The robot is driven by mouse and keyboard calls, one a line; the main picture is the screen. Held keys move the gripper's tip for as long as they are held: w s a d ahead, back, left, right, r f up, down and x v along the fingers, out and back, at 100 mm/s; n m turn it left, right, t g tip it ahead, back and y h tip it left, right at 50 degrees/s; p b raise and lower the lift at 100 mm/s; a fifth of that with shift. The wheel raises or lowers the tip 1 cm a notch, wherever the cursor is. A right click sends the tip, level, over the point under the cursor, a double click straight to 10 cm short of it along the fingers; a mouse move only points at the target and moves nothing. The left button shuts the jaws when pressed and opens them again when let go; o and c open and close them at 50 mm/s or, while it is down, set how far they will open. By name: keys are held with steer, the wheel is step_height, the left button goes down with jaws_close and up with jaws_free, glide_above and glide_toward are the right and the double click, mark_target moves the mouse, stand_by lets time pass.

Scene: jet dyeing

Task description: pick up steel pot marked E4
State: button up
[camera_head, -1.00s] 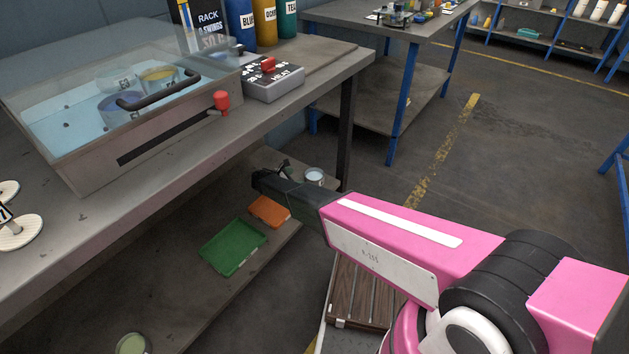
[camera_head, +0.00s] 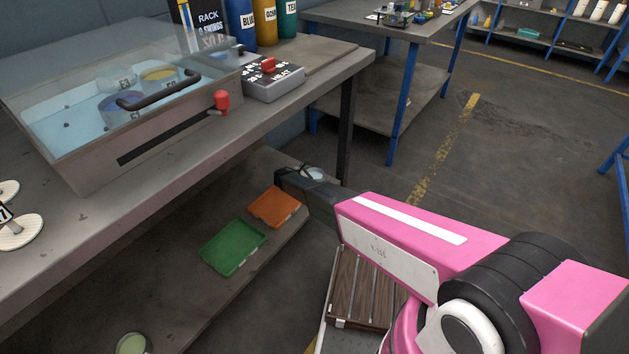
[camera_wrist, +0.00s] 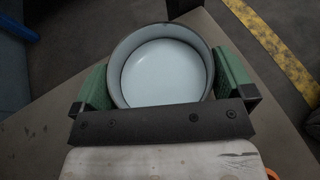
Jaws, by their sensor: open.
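A round steel pot (camera_wrist: 163,72) with a dark rim and pale inside stands on the lower shelf under the bench. In the head view only part of this pot (camera_head: 315,174) shows behind my gripper. No mark can be read on it. My gripper (camera_wrist: 166,85) is open, with one green-padded finger at the left and one at the right of the pot. I cannot tell whether the pads touch its wall. In the head view my gripper (camera_head: 294,178) is dark and its fingers are mostly hidden.
An orange tray (camera_head: 275,206) and a green tray (camera_head: 233,248) lie on the lower shelf, with another pot (camera_head: 131,343) at its near end. The bench (camera_head: 200,152) overhead carries a glass-lidded water bath (camera_head: 150,135) holding pots, and a grey control box (camera_head: 272,82).

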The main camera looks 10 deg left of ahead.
steer(key=c, duration=0.9)
steer(key=shift+r, duration=0.1)
